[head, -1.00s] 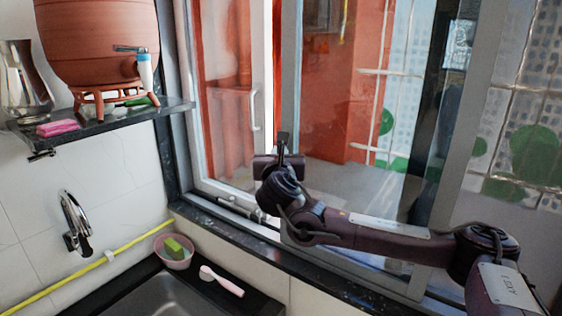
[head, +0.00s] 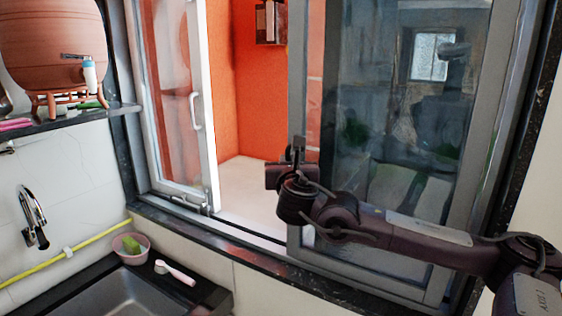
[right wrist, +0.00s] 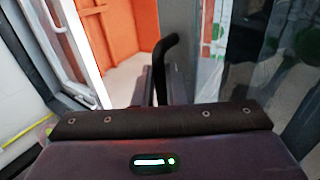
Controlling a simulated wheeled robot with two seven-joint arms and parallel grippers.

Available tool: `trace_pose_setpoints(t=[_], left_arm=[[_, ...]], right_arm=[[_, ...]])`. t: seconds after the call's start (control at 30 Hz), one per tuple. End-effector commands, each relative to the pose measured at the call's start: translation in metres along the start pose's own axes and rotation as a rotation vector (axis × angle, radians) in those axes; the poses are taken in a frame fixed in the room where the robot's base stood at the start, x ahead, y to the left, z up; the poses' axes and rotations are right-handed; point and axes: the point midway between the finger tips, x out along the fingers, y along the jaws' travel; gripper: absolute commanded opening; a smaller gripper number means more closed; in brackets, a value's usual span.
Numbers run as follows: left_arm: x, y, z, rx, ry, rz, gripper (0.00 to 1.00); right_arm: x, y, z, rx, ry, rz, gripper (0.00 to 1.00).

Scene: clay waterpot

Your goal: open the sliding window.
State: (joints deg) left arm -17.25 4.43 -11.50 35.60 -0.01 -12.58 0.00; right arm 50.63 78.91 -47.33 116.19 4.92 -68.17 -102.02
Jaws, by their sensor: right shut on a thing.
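The sliding window's grey-framed glass pane (head: 385,150) stands at the right of the opening (head: 250,180). A wide gap lies between its left upright and the white-framed pane (head: 212,120) on the left, through which an orange wall shows. My left gripper is not in view.
A clay waterpot (head: 55,45) stands on a dark shelf (head: 75,122) at upper left. Below are a tap (head: 33,215), a yellow hose (head: 55,260), a pink bowl (head: 130,250), a pink brush (head: 175,272) and a sink (head: 105,295). A dark sill (head: 240,252) runs beneath the window.

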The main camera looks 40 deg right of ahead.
Motion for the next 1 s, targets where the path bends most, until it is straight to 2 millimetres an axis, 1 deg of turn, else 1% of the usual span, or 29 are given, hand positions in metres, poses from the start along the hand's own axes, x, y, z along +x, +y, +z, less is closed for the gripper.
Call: trace_pose_setpoints(t=[0.1, 0.43, 0.47, 0.6, 0.87, 0.97, 1.0], left_arm=[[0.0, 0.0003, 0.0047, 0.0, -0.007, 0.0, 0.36], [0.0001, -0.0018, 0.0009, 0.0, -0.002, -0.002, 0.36], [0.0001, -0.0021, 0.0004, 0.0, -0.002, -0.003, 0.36], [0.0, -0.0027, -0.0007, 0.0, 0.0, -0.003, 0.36], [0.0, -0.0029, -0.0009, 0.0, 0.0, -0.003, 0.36], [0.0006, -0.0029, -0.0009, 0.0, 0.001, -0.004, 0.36], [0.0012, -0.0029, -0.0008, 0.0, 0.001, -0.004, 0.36]], right_arm=[[-0.0013, -0.0023, -0.0006, -0.002, 0.001, -0.001, 0.0], [-0.0014, -0.0023, -0.0006, -0.001, 0.001, -0.001, 0.0], [-0.0014, -0.0023, -0.0005, -0.001, 0.001, -0.001, 0.14], [-0.0013, -0.0022, -0.0002, 0.0, 0.0, 0.0, 0.32], [-0.0016, -0.0021, 0.0003, 0.001, -0.001, 0.0, 0.33], [-0.0063, -0.0022, -0.0003, 0.0, 0.0, 0.0, 0.33], [-0.0107, -0.002, -0.0005, -0.001, 0.001, 0.001, 0.33]])
